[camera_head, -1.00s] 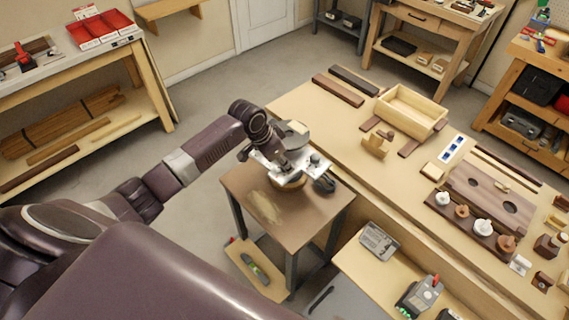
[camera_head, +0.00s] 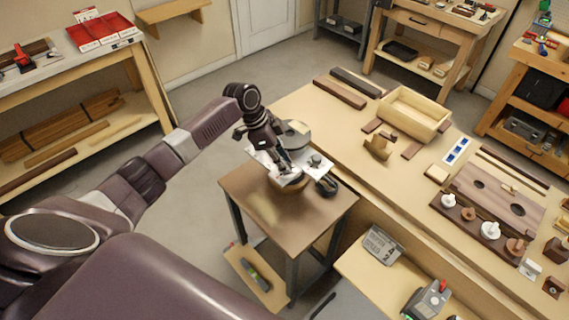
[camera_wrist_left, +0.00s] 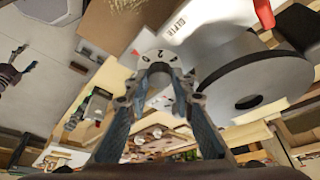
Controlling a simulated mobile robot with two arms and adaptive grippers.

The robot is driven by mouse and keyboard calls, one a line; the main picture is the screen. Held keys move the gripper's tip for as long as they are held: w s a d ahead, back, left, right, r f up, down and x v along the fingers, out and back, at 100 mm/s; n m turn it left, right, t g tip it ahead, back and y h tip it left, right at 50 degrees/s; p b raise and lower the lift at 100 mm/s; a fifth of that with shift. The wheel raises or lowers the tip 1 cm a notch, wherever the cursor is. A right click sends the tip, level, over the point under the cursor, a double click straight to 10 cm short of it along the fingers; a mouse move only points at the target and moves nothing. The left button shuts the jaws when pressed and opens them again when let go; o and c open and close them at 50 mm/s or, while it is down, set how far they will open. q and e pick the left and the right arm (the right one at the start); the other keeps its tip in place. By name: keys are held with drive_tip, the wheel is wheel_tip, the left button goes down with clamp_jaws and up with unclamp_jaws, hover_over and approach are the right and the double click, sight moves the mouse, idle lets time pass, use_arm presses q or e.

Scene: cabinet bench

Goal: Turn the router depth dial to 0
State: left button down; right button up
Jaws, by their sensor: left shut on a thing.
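The router (camera_head: 296,127) stands on the small brown table (camera_head: 262,205), partly hidden behind my left arm. My left gripper (camera_head: 290,177) reaches down to it from the left. In the left wrist view the pale depth dial (camera_wrist_left: 158,56) shows a 2, a 0 and a red mark beside its left edge. My left gripper's fingertips (camera_wrist_left: 160,78) are closed around the near side of the dial, which hides part of its face. A large grey cylinder (camera_wrist_left: 236,82) is close on the right there. My right gripper is not in view.
The long workbench (camera_head: 330,120) is close to the right of the small table, with an open wooden box (camera_head: 414,108) and several knobs on it. A lower shelf with a grey device (camera_head: 383,244) is in front. The floor behind the small table is clear.

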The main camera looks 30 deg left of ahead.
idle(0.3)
use_arm(q)
drive_tip(key=c, duration=1.7)
unclamp_jaws()
drive_tip(key=shift+r, duration=0.1)
drive_tip(key=shift+a+r, duration=0.2)
drive_tip(key=shift+r, duration=0.1)
drive_tip(key=shift+v, duration=3.6)
drive_tip(key=shift+s+f, duration=0.1)
drive_tip(key=shift+s, duration=0.1)
